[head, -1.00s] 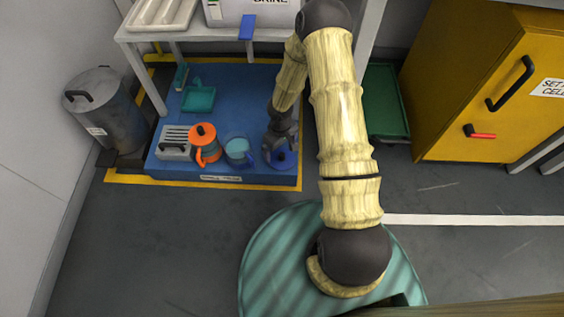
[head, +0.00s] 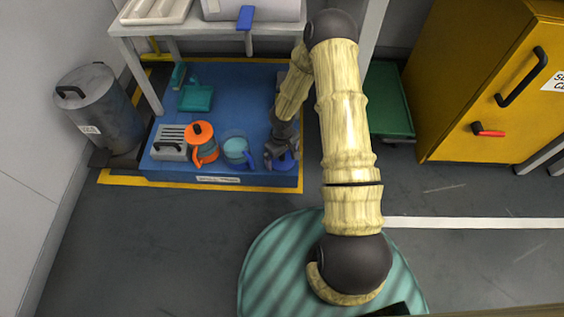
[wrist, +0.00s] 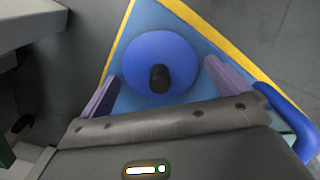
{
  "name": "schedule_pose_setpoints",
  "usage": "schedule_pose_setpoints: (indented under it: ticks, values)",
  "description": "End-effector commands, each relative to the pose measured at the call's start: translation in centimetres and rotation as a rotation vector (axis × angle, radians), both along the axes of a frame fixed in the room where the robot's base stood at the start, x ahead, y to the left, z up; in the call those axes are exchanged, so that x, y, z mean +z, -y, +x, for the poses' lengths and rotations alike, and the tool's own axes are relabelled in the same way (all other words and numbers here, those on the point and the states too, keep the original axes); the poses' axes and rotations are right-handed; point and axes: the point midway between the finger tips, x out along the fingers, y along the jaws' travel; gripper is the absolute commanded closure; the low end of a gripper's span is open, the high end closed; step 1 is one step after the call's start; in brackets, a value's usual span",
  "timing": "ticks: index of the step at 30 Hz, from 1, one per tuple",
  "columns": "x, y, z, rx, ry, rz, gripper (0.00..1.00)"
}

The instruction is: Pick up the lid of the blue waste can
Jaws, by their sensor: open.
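The blue lid (head: 287,162) is round and sits at the front right of the blue platform, partly hidden by my gripper in the head view. In the wrist view the lid (wrist: 150,47) shows from above with a black knob (wrist: 160,78) standing at its middle. My gripper (wrist: 165,88) is open over the lid. One purple finger is on each side of the knob, with gaps between. Nothing is held. The can's body under the lid is hidden in both views. In the head view my gripper (head: 281,155) points down at the lid.
An orange pot (head: 203,150) and a grey slotted box (head: 170,145) stand further left. A grey lidded bin (head: 108,115) is at far left. A white table stands behind.

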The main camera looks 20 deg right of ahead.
Motion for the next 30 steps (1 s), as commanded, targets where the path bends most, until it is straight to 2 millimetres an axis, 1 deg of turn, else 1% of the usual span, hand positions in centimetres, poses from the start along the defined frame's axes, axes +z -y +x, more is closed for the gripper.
schedule_pose_setpoints:
  ticks: [1,17,20,21,23,30]
  values:
    - [-0.31,0.00,0.02,-0.001,0.001,0.000,0.00]
    - [-0.18,0.00,0.01,-0.001,0.000,0.000,0.00]
    - [-0.19,0.00,0.01,-0.001,0.000,0.000,0.18]
    - [-0.19,0.00,0.01,-0.001,0.000,0.000,0.26]
    - [-0.19,0.00,0.01,0.000,0.000,0.000,0.36]
    - [-0.14,0.00,0.01,0.000,0.000,0.000,0.36]
